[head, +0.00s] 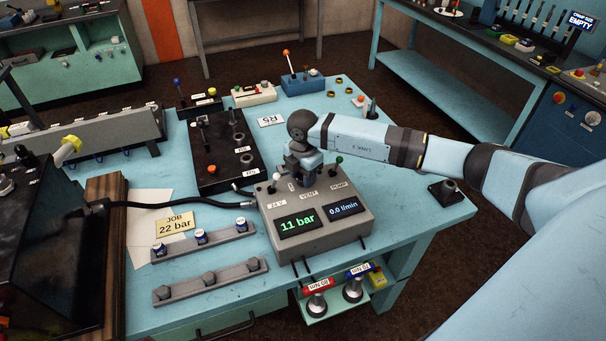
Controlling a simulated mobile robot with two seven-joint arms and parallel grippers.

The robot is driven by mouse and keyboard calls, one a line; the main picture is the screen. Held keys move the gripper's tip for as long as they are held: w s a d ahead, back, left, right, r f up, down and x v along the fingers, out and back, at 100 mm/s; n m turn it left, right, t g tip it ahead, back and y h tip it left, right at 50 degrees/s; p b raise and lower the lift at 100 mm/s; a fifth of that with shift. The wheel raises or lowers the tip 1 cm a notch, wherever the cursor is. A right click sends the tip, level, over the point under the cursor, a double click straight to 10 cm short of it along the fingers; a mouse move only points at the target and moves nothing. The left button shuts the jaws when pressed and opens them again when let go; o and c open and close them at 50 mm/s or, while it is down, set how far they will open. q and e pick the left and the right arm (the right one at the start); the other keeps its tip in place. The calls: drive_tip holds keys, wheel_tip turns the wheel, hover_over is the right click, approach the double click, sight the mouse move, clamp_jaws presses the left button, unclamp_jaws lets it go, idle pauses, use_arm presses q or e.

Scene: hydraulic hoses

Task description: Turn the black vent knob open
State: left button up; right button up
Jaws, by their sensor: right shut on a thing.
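The grey control box (319,246) stands on the light blue bench. My right gripper (306,183) points down just behind the VENT label and is shut on the vent knob. The gripper hides the knob, so its angle cannot be seen. My left gripper is not in view.
A black valve block (222,178) lies behind the box at left. A black hose (150,205) runs to the box. A JOB 22 bar card (174,224) and rails with fittings (210,281) lie left.

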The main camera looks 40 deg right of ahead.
drive_tip(key=shift+m, duration=0.8)
drive_tip(key=o, duration=0.9)
drive_tip(key=shift+o, duration=0.2)
drive_tip(key=shift+r, duration=0.1)
wheel_tip(320, 180, up, 14)
drive_tip(key=b, duration=0.2)
drive_tip(key=shift+f, duration=0.2)
